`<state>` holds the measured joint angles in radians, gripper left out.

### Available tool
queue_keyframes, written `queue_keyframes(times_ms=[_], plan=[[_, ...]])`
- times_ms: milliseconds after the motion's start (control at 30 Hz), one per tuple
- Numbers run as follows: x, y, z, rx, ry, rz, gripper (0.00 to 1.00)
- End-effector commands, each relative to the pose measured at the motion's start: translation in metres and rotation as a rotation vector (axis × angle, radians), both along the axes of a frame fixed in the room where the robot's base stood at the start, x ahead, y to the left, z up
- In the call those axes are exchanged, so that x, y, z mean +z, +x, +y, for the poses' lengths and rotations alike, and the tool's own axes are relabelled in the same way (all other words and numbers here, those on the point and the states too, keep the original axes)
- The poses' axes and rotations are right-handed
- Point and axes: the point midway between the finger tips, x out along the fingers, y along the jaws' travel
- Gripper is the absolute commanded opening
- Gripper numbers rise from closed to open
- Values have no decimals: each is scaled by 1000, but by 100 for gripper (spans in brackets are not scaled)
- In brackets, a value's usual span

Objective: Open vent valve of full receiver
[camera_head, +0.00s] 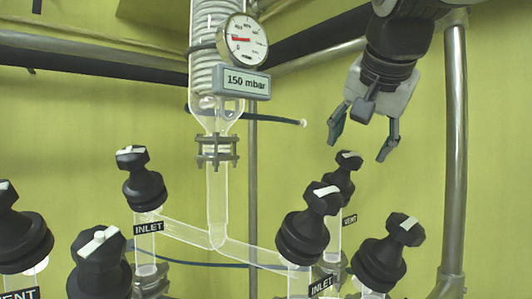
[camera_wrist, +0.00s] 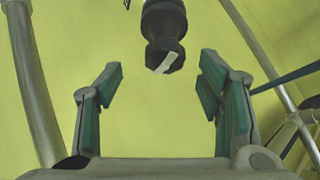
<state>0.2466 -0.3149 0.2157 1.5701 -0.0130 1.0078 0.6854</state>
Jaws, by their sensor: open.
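A black valve knob (camera_head: 343,175) with a white bar on top stands at centre right in the head view, with a VENT label (camera_head: 349,220) beside its glass tube. My gripper (camera_head: 360,146) is open and empty, pointing down just above this knob and apart from it. In the wrist view a black knob with a white bar (camera_wrist: 163,38) lies between and beyond the open fingers (camera_wrist: 160,72). Another black knob (camera_head: 20,235) at the far left has a partly cut VENT label (camera_head: 18,294) below it. The receivers and their fill are out of view.
INLET knobs stand at left (camera_head: 141,180) and centre right (camera_head: 308,225); unlabelled black knobs stand at lower left (camera_head: 100,265) and right (camera_head: 385,258). A glass column with a gauge (camera_head: 243,40) and a 150 mbar sign (camera_head: 246,83) rises centrally. A metal post (camera_head: 454,150) stands right of my gripper.

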Motion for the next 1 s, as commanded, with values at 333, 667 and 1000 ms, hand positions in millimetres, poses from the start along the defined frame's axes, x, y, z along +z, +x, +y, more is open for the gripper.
queue_keyframes(times_ms=[333,667,1000], plan=[[-25,47,-5,0,0,1,61],[-32,56,-7,0,0,-1,61],[-32,55,-7,0,0,-1,16]])
